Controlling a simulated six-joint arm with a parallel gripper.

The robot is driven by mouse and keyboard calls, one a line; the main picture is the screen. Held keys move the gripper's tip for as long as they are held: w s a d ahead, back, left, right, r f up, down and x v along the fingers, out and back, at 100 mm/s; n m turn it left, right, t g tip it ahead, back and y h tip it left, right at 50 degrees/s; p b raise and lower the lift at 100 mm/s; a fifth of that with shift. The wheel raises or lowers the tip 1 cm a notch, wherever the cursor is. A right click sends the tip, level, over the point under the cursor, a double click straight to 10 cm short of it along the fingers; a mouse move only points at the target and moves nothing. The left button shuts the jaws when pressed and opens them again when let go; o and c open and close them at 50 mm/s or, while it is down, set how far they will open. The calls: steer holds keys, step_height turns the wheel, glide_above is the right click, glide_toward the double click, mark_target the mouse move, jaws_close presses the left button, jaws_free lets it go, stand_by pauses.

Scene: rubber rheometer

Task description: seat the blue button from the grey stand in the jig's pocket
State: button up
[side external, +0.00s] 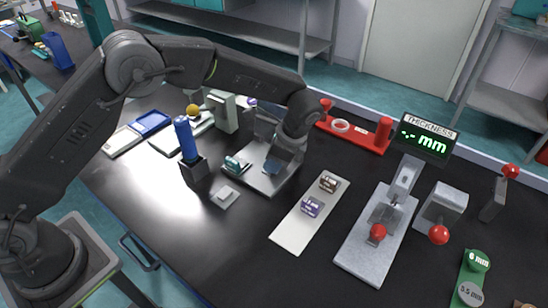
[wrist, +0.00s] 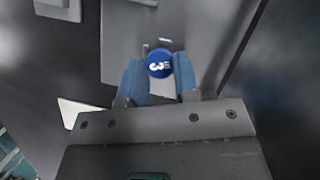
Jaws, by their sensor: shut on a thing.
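In the wrist view the blue button (wrist: 159,63), round and marked with a white 3, sits between the two blue fingertips of my gripper (wrist: 159,73). The gripper is shut on it. Beneath it is a grey metal plate (wrist: 118,42), seemingly the jig's, with a small pale rectangle and a narrow slot just beyond the button. I cannot tell how high the button is above the plate. In the side view the plate (side external: 266,183) lies under my gripper (side external: 271,167), and the button and pocket cannot be made out. I cannot identify the grey stand for certain.
A small pale pad (side external: 225,196) lies left of the plate, with a blue cylinder in a dark holder (side external: 188,145) behind it. A white strip (side external: 290,232) with two small blocks lies to the right. Beyond it stands the thickness gauge (side external: 378,235).

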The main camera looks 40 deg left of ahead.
steer(key=shift+f, duration=0.4)
steer(key=o, duration=0.9)
steer(key=shift+f, duration=0.1)
steer(key=shift+a, duration=0.1)
steer(key=shift+r, duration=0.25)
steer(key=v, duration=1.3)
